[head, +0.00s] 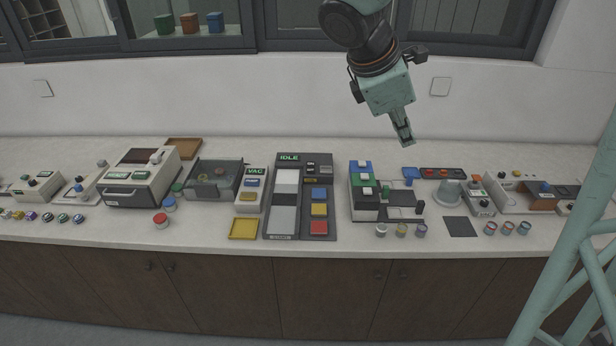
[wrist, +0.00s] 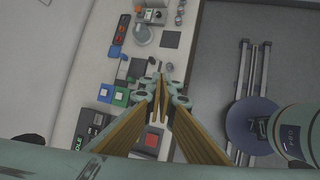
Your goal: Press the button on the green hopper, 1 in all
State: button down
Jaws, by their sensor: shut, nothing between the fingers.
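The green hopper (head: 370,188) stands on the counter right of centre, in a row between a blue hopper (head: 354,165) behind it and a dark and white one in front. A pale square shows on its top; I cannot tell whether that is the button. In the wrist view the green hopper (wrist: 116,103) lies left of my fingers, beside the blue hopper (wrist: 99,97). My gripper (head: 406,143) is shut and empty, high above the counter, behind and right of the hoppers in the head view. Its fingertips (wrist: 161,75) touch nothing.
Left of the hoppers is a dark panel (head: 270,230) with coloured buttons. Several small jars stand in front. The air around my gripper is clear.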

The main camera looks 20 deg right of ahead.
jog(key=w+d+f+n+h+p, duration=0.1)
jog(key=w+d+f+n+p, duration=0.2)
jog(key=w, duration=0.4)
jog(key=w+d+f+n, duration=0.1)
jog(key=w+f+n, duration=0.35)
jog(key=w, duration=0.25)
jog(key=n+t+p, duration=0.2)
jog(key=n+p, duration=0.1)
jog(key=n, duration=0.7)
send_over(363, 176)
notch_tip(363, 176, down, 12)
jog(key=shift+h, duration=0.4)
jog(key=shift+w+f+m, duration=0.1)
jog(key=shift+m, duration=0.15)
jog(key=shift+f+b, duration=3.15)
jog(key=shift+f, duration=1.05)
